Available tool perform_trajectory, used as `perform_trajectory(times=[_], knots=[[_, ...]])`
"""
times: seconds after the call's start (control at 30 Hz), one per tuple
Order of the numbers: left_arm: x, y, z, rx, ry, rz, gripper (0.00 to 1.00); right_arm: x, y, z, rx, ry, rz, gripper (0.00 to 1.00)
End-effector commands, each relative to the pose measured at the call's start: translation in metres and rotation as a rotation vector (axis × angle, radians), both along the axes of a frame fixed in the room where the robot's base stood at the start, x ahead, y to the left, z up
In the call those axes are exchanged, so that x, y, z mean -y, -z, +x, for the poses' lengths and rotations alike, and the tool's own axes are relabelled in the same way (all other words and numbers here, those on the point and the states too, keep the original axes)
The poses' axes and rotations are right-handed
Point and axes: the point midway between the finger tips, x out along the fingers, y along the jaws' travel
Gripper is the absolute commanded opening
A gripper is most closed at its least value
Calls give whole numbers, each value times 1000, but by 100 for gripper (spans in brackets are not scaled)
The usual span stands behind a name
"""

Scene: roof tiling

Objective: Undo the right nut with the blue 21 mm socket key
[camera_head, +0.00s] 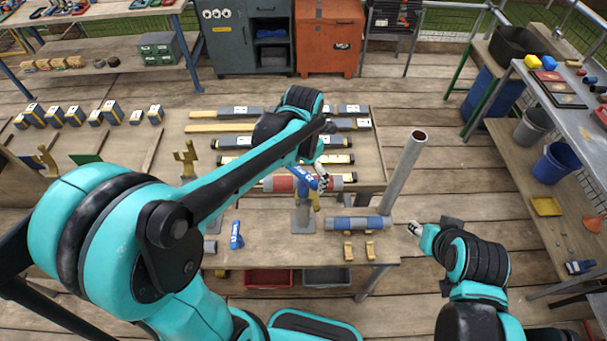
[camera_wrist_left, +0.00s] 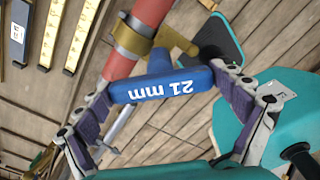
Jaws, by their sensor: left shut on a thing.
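The blue socket key marked 21 mm (camera_wrist_left: 165,85) lies crosswise between the fingers of my left gripper (camera_wrist_left: 165,98), which is shut on its handle. The key's blue shank runs up to the brass clamp (camera_wrist_left: 132,40) around a red pipe (camera_wrist_left: 148,12). I cannot tell whether its socket sits on a nut; no nut shows clearly. In the head view my left gripper (camera_head: 316,180) is over the bench at the red and grey pipe (camera_head: 280,184), partly hidden by my arm. My right gripper (camera_head: 416,229) is beside the bench's right edge, apart from the pipe; its fingers are too small to read.
Another blue key (camera_head: 236,236) stands on the bench (camera_head: 270,250) at left. A blue and grey roll (camera_head: 355,223) and two brass pieces (camera_head: 358,250) are at right. A grey post (camera_head: 403,172) rises at the bench's right side. Trays (camera_head: 268,278) sit below.

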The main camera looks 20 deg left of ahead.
Motion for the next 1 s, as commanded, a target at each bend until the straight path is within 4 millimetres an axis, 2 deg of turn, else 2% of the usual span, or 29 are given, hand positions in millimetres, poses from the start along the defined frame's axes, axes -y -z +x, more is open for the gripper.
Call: perform_trajectory(times=[0.33,1.0], knots=[[-1,-4,0,-1,69,1,54,0,-3,0,0,0,0,40],[0,-40,0,0,70,0,54,0,-30,0,0,0,0,40]])
